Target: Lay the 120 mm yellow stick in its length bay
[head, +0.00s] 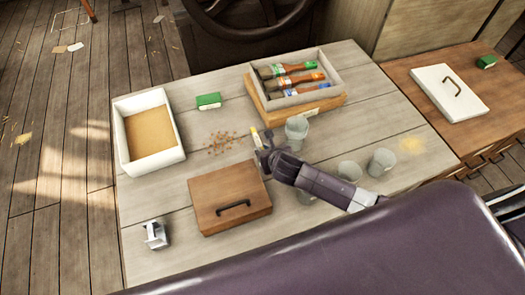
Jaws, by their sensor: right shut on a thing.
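My right gripper (265,148) reaches in from the right over the middle of the table. It is shut on a small yellow stick (255,137), which shows at its fingertips with a pale end. Most of the stick's detail is too small to tell, and the fingers hide part of it. I cannot pick out a marked length bay. A grey open tray (334,82) with several brushes in it sits on a wooden base behind the gripper. My left gripper is not in view.
On the table (190,95) stand a white sand-coloured-bottom tray (178,140), a green block (208,101), brown crumbs (222,142), a handled wooden box (228,190), a metal holder (155,235) and several grey cups (382,161). A white lid (440,97) lies on the right-hand cabinet.

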